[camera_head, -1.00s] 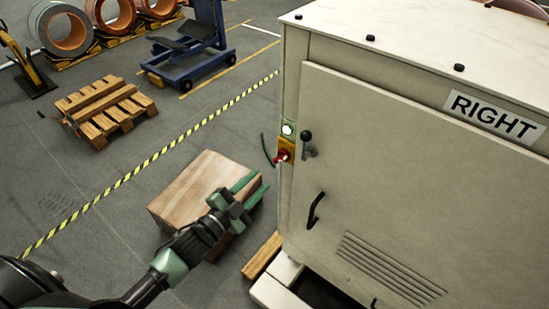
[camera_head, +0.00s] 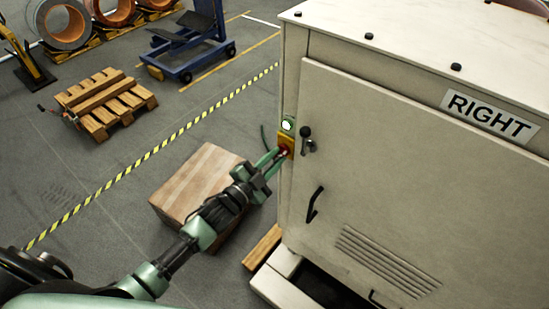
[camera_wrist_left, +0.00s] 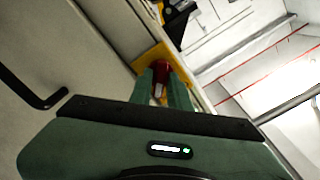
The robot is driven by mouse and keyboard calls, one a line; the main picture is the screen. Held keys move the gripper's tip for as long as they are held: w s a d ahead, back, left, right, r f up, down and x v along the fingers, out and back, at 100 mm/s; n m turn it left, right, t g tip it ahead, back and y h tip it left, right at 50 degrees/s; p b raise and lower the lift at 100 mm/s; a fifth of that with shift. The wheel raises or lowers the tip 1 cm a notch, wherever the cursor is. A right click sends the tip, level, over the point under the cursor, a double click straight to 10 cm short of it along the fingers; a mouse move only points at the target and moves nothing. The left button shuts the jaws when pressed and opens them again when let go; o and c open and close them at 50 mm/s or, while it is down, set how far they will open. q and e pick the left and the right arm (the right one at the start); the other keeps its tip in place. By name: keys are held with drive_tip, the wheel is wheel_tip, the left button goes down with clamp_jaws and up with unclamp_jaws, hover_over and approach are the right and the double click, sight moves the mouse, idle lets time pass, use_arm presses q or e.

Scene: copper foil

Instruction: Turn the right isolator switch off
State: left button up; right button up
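The right cabinet (camera_head: 400,170) is a large cream box with a "RIGHT" label (camera_head: 490,117). The isolator switch (camera_head: 285,150), a red knob on a yellow plate, sits on the cabinet's left edge below a lit white-green lamp (camera_head: 287,125). My left gripper (camera_head: 276,156) has its fingertips at the red knob. In the left wrist view the red knob (camera_wrist_left: 161,68) shows between the two green fingers, in front of the yellow plate (camera_wrist_left: 152,55). The fingers stand apart, on either side of the knob; whether they press on it cannot be told. My right gripper is out of view.
A black knob handle (camera_head: 306,133) and a black door handle (camera_head: 315,204) stick out from the cabinet front. A wooden box (camera_head: 195,185) stands on the floor below my left arm. A pallet (camera_head: 105,103) and a blue lift cart (camera_head: 195,45) are farther back.

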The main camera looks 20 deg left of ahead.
use_arm(q)
clamp_jaws()
drive_tip(key=shift+n, duration=0.3)
drive_tip(key=n+p, duration=0.1)
drive_tip(key=n, duration=0.1)
drive_tip(key=shift+n, duration=0.4)
drive_tip(key=n, duration=0.5)
drive_tip(key=shift+p, duration=0.4)
drive_tip(key=n, duration=0.5)
drive_tip(key=shift+f, duration=0.1)
drive_tip(key=shift+n+b, duration=0.35)
drive_tip(key=shift+n, duration=1.95)
